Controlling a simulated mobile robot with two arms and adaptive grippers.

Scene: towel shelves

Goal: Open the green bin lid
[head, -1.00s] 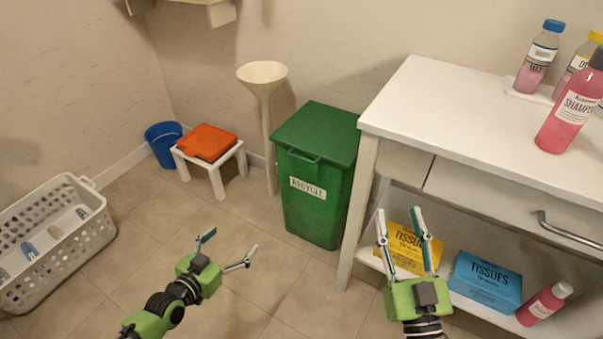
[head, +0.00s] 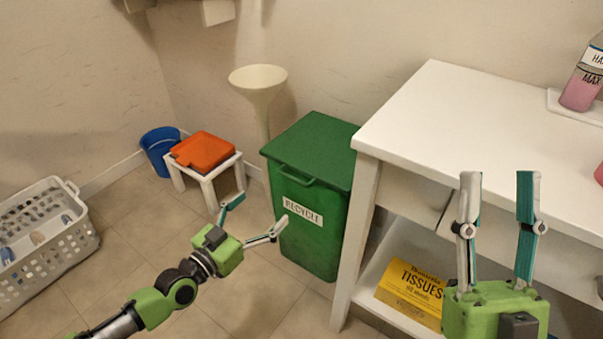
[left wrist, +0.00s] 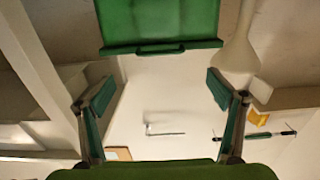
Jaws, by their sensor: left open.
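The green bin (head: 307,215) stands on the floor left of the white table, with a "RECYCLE" label on its front. Its lid (head: 318,145) is shut, and a bar handle (head: 298,174) is at the lid's front edge. My left gripper (head: 260,212) is open and empty, in front of the bin and lower than the handle in the picture. In the left wrist view the bin (left wrist: 160,20) is at the top centre, beyond the spread fingers, with the handle (left wrist: 155,48) along its lower edge. My right gripper (head: 499,180) is open and empty in front of the table.
The white table (head: 440,110) stands close to the bin's right side. A cream funnel-shaped stand (head: 258,80) is behind the bin. A white stool (head: 208,178) with an orange item (head: 203,150), a blue bucket (head: 160,145) and a white basket (head: 60,250) are left. Floor before the bin is clear.

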